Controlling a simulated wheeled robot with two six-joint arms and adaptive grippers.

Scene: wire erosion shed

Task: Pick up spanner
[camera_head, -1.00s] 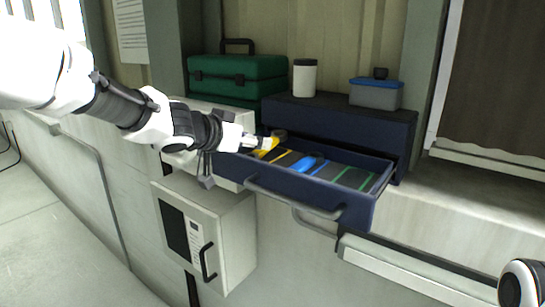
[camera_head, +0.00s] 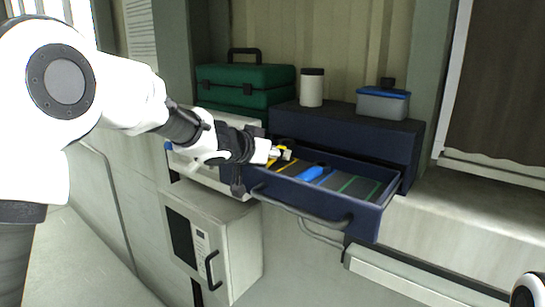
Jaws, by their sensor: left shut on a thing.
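My left gripper (camera_head: 281,154) is at the left end of the open dark blue drawer (camera_head: 361,219). Its fingers are shut on a small yellow tool (camera_head: 283,151), partly hidden by the fingers. The tool is too small in the picture for me to tell surely whether it is the spanner, or whether it is clear of the drawer floor. My right gripper is not in view.
Behind the drawer is its dark blue cabinet (camera_head: 345,125), bearing a white jar (camera_head: 312,88) and a grey box with a blue lid (camera_head: 383,104). A green toolbox (camera_head: 245,85) stands at the left. A pale cabinet (camera_head: 233,255) is below. The bench right of the drawer is clear.

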